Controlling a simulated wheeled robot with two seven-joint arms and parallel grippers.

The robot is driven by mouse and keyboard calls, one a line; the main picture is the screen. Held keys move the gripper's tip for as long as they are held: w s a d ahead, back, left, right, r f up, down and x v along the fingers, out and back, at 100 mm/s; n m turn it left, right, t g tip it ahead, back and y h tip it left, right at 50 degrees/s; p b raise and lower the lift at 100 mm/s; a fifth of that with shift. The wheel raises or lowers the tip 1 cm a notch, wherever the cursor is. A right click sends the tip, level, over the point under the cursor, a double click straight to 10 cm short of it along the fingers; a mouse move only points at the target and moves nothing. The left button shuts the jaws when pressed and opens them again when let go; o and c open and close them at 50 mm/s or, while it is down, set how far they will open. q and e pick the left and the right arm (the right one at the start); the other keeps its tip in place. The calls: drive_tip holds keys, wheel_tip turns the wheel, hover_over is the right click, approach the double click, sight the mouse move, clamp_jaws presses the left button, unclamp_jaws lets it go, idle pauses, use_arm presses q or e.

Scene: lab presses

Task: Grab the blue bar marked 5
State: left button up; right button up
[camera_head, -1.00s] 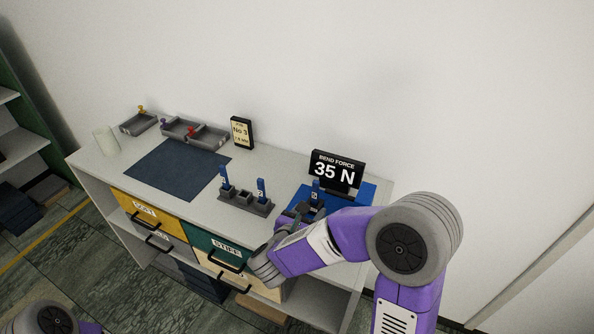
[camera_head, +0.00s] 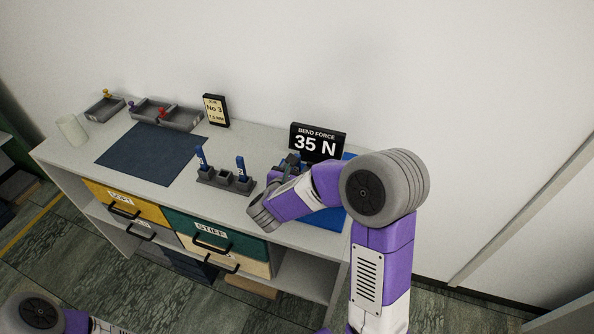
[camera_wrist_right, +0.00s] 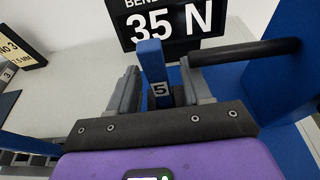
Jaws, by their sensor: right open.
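The blue bar marked 5 (camera_wrist_right: 153,62) stands upright in the right wrist view, with its number on a pale label low on its face. My right gripper (camera_wrist_right: 160,85) is open, with one finger on each side of the bar. I cannot tell whether either finger touches it. In the head view my right gripper (camera_head: 287,168) is in front of the bend force sign and largely hides this bar. My left gripper is out of view.
The "35 N" sign (camera_head: 317,144) stands close behind the bar. Left of my right gripper, a grey rack (camera_head: 226,182) holds two blue bars. Further left are a dark mat (camera_head: 150,155), grey trays (camera_head: 180,118) and a white cup (camera_head: 72,130). A black handle-like bar (camera_wrist_right: 245,52) lies right of the fingers.

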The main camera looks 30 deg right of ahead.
clamp_jaws()
